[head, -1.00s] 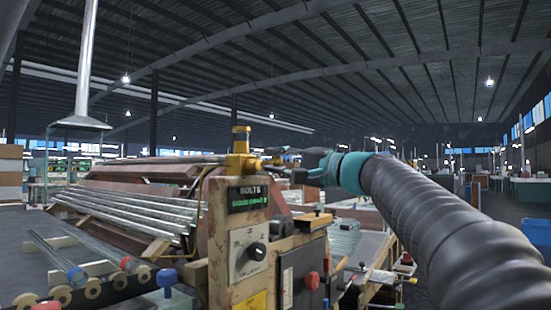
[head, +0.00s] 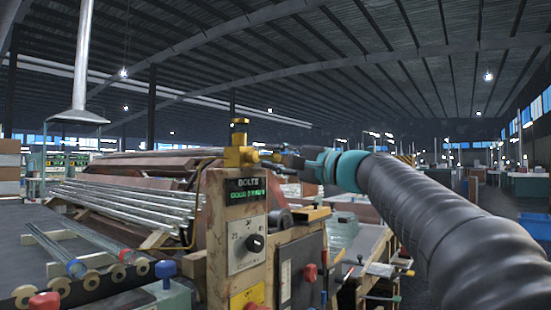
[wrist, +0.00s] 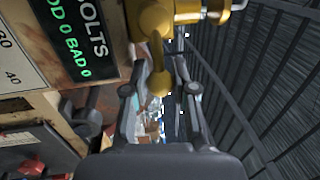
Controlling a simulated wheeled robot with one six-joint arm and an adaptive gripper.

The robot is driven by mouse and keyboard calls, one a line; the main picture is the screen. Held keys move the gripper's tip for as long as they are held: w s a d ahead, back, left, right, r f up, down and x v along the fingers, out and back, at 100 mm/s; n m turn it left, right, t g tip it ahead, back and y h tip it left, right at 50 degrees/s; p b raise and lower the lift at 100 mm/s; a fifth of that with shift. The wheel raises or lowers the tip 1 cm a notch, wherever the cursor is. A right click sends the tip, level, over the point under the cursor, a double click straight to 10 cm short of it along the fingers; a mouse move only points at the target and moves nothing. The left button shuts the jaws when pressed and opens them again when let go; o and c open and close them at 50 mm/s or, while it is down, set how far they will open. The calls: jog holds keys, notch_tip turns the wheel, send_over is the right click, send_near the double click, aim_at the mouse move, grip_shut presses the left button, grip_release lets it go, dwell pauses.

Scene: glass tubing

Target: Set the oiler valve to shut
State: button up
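The oiler valve (head: 239,150) is a brass fitting on top of the worn beige machine post, with a knob-like cap above it. My gripper (head: 278,158) is just right of it at about the same height. In the wrist view, the brass valve body (wrist: 150,20) is at the top centre, with a rounded brass lever (wrist: 158,82) extending down from it. My gripper's two dark fingers (wrist: 158,70) are spread on either side of the lever, with gaps visible. The fingertips are partly hidden near the brass body, so contact cannot be told.
A green-lit BOLTS counter (head: 247,191) and a black dial (head: 255,243) are on the post's face below the valve. A rack of glass tubes (head: 130,200) stands left. Red knobs (head: 310,272) stick out lower down. Open air lies above the post.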

jog(key=o, duration=0.4)
jog(key=shift+c, duration=0.2)
jog(key=v, duration=1.2)
